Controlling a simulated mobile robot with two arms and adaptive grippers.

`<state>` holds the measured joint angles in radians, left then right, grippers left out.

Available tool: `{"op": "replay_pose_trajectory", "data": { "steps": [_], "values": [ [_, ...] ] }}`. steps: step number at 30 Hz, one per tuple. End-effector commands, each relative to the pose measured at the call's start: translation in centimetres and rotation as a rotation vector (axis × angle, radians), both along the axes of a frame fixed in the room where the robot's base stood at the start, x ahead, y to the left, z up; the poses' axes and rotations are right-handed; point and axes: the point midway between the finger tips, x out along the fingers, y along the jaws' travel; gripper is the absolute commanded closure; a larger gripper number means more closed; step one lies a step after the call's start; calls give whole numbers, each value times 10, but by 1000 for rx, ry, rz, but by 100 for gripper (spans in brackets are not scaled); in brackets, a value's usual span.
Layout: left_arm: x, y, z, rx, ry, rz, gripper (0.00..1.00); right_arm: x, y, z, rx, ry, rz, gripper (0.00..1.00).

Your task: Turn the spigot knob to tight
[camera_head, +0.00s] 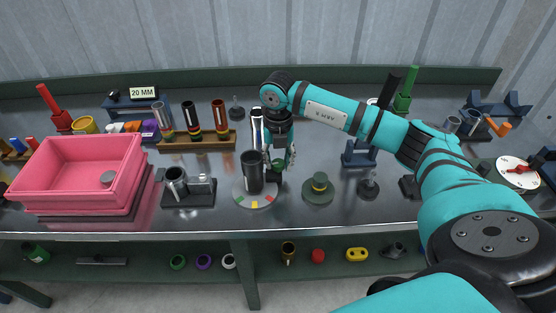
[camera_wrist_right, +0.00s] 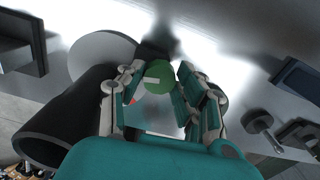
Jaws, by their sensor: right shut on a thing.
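A dark upright cylinder (camera_head: 252,172) stands on a round pale plate (camera_head: 240,198) with red, yellow and green marks on its front rim. It also shows as a large dark tube (camera_wrist_right: 62,125) at the left of the right wrist view. My right gripper (camera_head: 277,171) points down close beside the cylinder's right side. A white line lies just below the knob. In the head view the gripper mostly hides the knob. My left gripper is in neither view.
A pink crate (camera_head: 128,185) stands at the left. A grey metal fixture (camera_head: 190,187) sits left of the plate. A wooden rack (camera_head: 197,142) stands behind.

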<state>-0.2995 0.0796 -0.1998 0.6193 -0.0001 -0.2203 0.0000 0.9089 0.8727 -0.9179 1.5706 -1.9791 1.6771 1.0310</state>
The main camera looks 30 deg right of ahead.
Motion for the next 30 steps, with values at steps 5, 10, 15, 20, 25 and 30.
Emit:
{"op": "replay_pose_trajectory", "data": {
  "steps": [5,10,15,20,25,30],
  "values": [
    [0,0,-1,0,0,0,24,1,-1,1,-1,-3,-111,98],
    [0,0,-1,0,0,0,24,1,-1,1,0,-4,-182,98],
    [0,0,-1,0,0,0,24,1,-1,1,0,-5,-219,98],
    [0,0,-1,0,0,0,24,1,-1,2,0,-5,-233,98],
    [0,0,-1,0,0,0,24,1,-1,2,0,-5,-234,98],
    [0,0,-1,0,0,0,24,1,-1,2,0,-5,-233,64]
  ]
}}
